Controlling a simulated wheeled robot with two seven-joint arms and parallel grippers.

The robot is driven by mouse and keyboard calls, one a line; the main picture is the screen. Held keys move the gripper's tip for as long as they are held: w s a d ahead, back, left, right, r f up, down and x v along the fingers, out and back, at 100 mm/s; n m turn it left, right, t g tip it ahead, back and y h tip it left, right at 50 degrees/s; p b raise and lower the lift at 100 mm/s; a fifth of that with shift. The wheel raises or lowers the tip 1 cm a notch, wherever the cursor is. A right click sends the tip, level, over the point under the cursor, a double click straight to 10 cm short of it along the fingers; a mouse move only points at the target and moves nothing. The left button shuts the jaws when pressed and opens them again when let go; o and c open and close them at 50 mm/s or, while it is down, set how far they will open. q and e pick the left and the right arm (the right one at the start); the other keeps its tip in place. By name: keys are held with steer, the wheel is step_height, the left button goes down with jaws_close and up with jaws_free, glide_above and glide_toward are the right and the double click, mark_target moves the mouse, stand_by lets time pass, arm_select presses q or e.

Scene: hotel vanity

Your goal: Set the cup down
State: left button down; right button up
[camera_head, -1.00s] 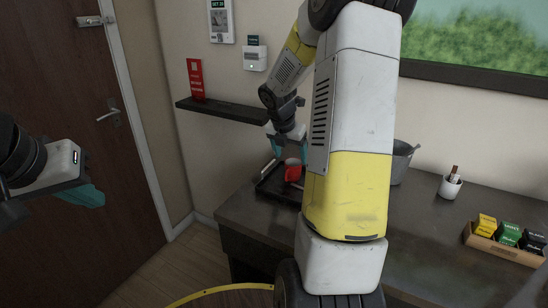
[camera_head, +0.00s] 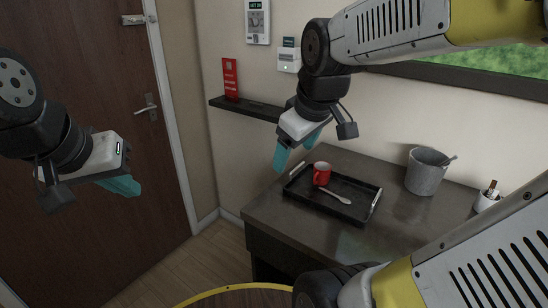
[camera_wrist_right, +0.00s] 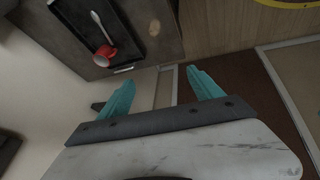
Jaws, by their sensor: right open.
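A red cup (camera_head: 321,174) stands upright in a black tray (camera_head: 352,207) on the dark vanity counter, next to a spoon (camera_head: 334,196). In the right wrist view the cup (camera_wrist_right: 105,54) is at the upper left, clear of the fingers. My right gripper (camera_head: 294,150) is open and empty, above and left of the tray. Its two teal fingers (camera_wrist_right: 160,90) are spread wide with nothing between them. My left gripper (camera_head: 122,186) hangs in front of the door at the left; I cannot tell how far its fingers are apart.
A grey bucket (camera_head: 425,175) and a white holder (camera_head: 486,203) stand on the counter right of the tray. A wall shelf (camera_head: 254,110) with a red sign (camera_head: 230,80) is behind my right gripper.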

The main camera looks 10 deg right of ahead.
steer(key=s+a+m+y, duration=0.1)
steer(key=s+a+m, duration=0.2)
steer(key=s+m, duration=0.2)
steer(key=shift+a+m+t+y, duration=0.3)
steer(key=shift+m+t+y, duration=0.1)
steer(key=shift+s+r, duration=0.1)
